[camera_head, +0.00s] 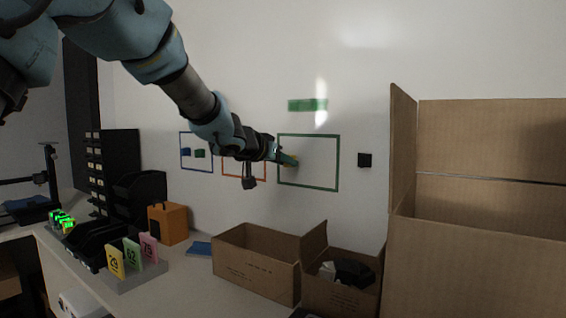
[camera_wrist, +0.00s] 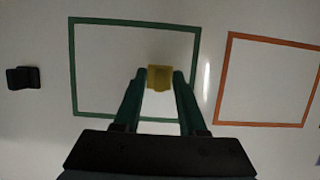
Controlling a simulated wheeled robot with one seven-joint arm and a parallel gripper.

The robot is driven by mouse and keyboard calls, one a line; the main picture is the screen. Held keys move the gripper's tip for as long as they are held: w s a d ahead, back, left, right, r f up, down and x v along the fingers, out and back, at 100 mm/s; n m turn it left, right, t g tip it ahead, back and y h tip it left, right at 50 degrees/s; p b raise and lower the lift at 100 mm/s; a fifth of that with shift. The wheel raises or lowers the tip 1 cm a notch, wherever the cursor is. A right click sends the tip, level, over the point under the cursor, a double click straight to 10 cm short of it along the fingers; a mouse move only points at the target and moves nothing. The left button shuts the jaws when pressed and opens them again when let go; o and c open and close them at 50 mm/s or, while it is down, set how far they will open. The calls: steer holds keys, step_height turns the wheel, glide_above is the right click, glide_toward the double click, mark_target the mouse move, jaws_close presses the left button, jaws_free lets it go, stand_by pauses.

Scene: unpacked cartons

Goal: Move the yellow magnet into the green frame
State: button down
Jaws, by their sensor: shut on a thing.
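The yellow magnet (camera_wrist: 160,77) is between the two fingertips of my gripper (camera_wrist: 159,80) in the wrist view. My gripper is shut on it. In the wrist view the magnet appears within the outline of the green frame (camera_wrist: 73,62), near its right side. In the head view my gripper (camera_head: 290,160) reaches to the left part of the green frame (camera_head: 338,165) on the white wall, and a little yellow shows at its tips. I cannot tell whether the magnet touches the wall.
A blue frame (camera_head: 181,150) with a blue and a green magnet and an orange-red frame (camera_head: 232,176) lie left of the green frame. A black block (camera_head: 365,160) is on the wall to the right. Open cartons (camera_head: 255,270) stand below. A large carton (camera_head: 480,260) stands at right.

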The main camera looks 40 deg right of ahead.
steer(key=shift+w+d+p, duration=0.15)
steer(key=shift+d+p, duration=0.15)
steer(key=shift+d, duration=0.15)
stand_by(0.4)
jaws_free()
stand_by(0.5)
steer(key=s+a, duration=0.2)
steer(key=a, duration=0.5)
steer(key=shift+a, duration=0.4)
stand_by(0.4)
stand_by(0.4)
